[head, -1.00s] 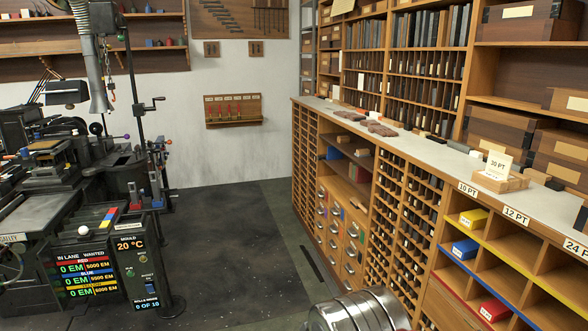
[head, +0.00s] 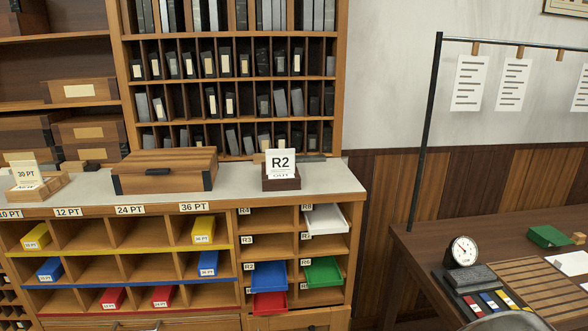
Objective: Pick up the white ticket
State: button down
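A white ticket marked R2 (head: 280,162) stands upright in a small dark holder (head: 281,182) on the grey counter top, right of centre. Another pale card marked 30 PT (head: 26,173) stands in a wooden block (head: 42,188) at the far left of the counter. My gripper is not in view. A rounded metal part, probably of my arm, shows at the bottom right edge.
A wooden box (head: 165,174) sits on the counter (head: 230,187) left of the ticket. Below are cubbies with coloured boxes and pulled-out white (head: 325,218), green (head: 323,272) and red (head: 269,304) trays. A dark desk (head: 425,245) with a dial gauge (head: 463,251) stands right.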

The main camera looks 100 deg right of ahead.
aim_at(278, 160)
jog(key=z, duration=3.3)
jog(key=i, duration=0.25)
jog(key=u, duration=0.25)
